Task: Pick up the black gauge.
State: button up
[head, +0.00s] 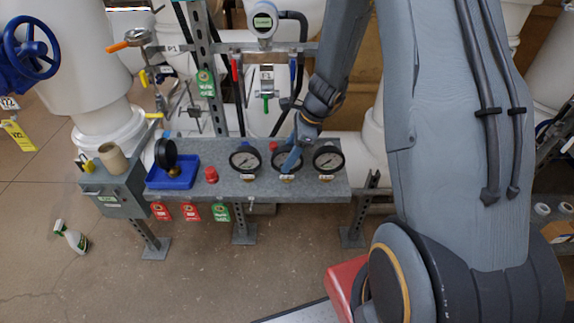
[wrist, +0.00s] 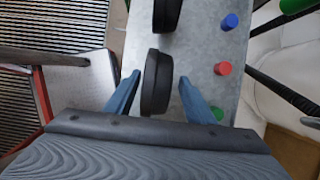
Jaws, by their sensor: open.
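Several black gauges show in the head view. Three stand in a row on a grey metal shelf (head: 225,186): a left one (head: 245,159), a middle one (head: 287,167) and a right one (head: 328,159), with white dials facing the camera. Another black gauge (head: 165,153) stands turned sideways in a blue tray (head: 183,182). My gripper (head: 291,158) is at the middle gauge and hides part of its dial. In the wrist view my gripper (wrist: 156,98) is open, with one blue finger on each side of a black gauge (wrist: 156,80). Gaps show on both sides.
In the wrist view another gauge (wrist: 166,14) is farther along the shelf, with a red cap (wrist: 222,68), a blue cap (wrist: 230,20) and a green cap (wrist: 217,113) on the right. Pipes stand behind.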

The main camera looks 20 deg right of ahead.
jog(key=x, duration=0.2)
jog(key=p+x, duration=0.1)
jog(key=shift+s+a+f, duration=0.15)
jog(key=shift+s+f, duration=0.15)
jog(key=shift+f, duration=0.1)
jog(key=shift+w+a+f, duration=0.1)
jog(key=shift+a+f, duration=0.1)
jog(key=shift+f, duration=0.45)
jog(key=c, duration=1)
